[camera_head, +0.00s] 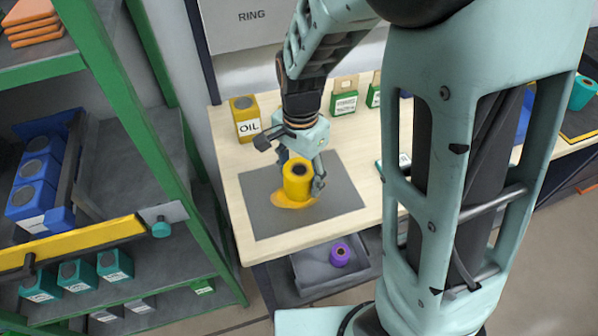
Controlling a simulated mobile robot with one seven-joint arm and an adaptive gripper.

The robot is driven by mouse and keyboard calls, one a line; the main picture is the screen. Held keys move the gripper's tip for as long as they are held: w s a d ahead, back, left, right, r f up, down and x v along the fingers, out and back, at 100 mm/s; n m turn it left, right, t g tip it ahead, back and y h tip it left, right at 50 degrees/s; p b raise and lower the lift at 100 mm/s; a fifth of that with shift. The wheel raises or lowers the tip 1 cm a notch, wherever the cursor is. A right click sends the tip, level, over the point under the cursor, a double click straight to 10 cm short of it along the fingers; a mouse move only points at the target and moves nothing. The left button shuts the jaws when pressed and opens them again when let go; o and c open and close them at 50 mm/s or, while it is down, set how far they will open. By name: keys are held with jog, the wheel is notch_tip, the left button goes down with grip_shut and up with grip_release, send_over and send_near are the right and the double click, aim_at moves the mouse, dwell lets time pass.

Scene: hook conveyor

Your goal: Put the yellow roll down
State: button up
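The yellow roll (297,184) is upright, with a dark hole in its top. It is over the grey mat (340,201) on the light wooden table. My gripper (301,174) is above and around it, with one finger at its right side and the other partly hidden behind its left side. The fingers appear closed on the roll. An orange-yellow patch (283,202) spreads on the mat around the roll's lower end. I cannot tell whether the roll's bottom touches the mat.
A yellow oil can (245,118) and green-labelled containers (344,96) stand behind the mat. A purple roll (340,254) lies in a grey bin below the table. A green-framed shelf (170,125) is close on the left. The mat's front and right parts are clear.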

jog(key=c, duration=1.1)
jog(key=shift+r, duration=0.1)
